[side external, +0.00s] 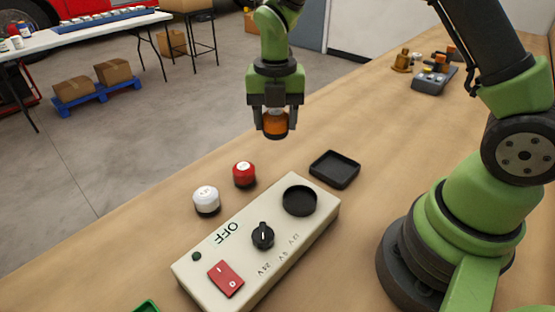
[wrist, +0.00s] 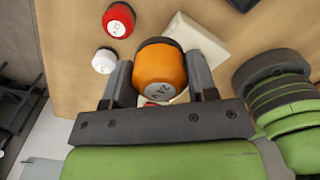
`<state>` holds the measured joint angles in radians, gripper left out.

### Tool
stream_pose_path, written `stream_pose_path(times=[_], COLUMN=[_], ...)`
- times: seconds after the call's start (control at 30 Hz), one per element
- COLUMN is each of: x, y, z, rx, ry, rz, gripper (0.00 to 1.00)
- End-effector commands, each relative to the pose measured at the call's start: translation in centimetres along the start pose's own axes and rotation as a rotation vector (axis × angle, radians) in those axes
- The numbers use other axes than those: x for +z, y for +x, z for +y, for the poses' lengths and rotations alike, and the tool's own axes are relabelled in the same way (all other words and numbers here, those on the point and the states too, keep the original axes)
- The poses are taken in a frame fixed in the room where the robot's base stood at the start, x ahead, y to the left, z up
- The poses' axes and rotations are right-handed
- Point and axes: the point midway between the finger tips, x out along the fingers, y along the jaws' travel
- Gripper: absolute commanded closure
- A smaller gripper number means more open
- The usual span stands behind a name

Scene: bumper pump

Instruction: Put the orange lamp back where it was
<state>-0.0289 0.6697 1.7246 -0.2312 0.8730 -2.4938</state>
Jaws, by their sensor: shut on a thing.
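The orange lamp (side external: 275,124) is held between the two fingers of my gripper (side external: 275,118), in the air above the table. In the wrist view the orange lamp (wrist: 160,72) sits between the fingers, its marked white end facing the camera. Below stands a cream control box (side external: 270,250) marked OFF, with a red rocker switch (side external: 226,278), a black knob (side external: 263,236) and a round black socket (side external: 299,200) that looks empty. A red lamp (side external: 244,174) and a white lamp (side external: 206,200) stand on the table left of the box.
A shallow black square tray (side external: 334,169), empty, lies behind the box. A green tray edge (side external: 146,307) shows at the bottom. A grey device with several knobs (side external: 433,80) and brass parts (side external: 403,60) stand far right. The table between is clear.

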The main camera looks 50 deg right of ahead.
Motion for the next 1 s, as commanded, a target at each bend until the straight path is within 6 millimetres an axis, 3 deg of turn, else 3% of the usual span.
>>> stream_pose_path(times=[0.1,0.3,1.0], x=[3.5,6.8,7.4], y=[1.3,2.4,12.2], z=[0.3,0.3,0.2], rx=[-0.001,0.002,0.0], ry=[0.148,0.3,0.332], rz=[0.001,0.0,0.001], gripper=[0.76,0.76,0.76])
